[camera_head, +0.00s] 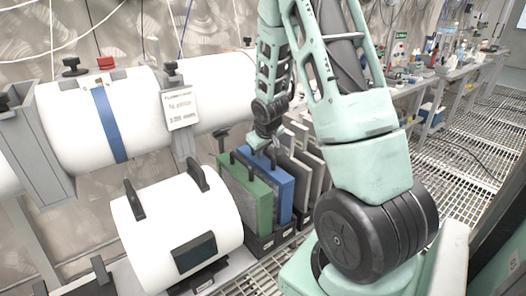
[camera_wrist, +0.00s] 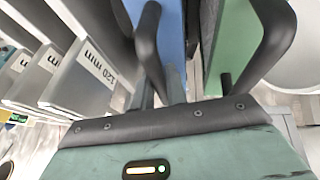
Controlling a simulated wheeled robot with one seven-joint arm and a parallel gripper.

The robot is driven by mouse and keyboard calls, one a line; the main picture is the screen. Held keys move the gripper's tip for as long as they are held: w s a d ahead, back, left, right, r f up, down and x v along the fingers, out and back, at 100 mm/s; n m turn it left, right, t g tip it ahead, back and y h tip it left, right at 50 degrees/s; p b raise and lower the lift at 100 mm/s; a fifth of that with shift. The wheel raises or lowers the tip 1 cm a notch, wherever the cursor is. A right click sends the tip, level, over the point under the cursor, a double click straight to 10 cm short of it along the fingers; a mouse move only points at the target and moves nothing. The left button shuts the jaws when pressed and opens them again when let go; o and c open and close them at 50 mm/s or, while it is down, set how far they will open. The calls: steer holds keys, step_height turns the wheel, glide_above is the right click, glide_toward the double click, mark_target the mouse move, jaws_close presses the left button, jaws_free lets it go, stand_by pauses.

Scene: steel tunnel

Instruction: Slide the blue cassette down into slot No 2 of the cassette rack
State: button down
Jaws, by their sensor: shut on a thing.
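The blue cassette (camera_head: 286,195) stands upright between a green cassette (camera_head: 251,205) and several grey ones in the head view. Its lower edge is close to the black base of the cassette rack (camera_head: 262,247); I cannot tell how deep it sits. My gripper (camera_head: 268,148) is above it, shut on its dark handle. In the wrist view the gripper fingers (camera_wrist: 161,88) close at the lower end of this handle (camera_wrist: 147,45), with the blue face (camera_wrist: 170,22) behind. Slot numbers are not readable.
Grey cassettes (camera_head: 308,165) stand close on the right; in the wrist view one grey panel (camera_wrist: 78,82) reads "120 mm". The green cassette's handle (camera_wrist: 268,40) is near my gripper. A white cylinder (camera_head: 178,225) with black handles lies left of the rack. Grating floor lies in front.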

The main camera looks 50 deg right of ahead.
steer(key=shift+f, duration=0.1)
steer(key=c, duration=1.4)
jaws_free()
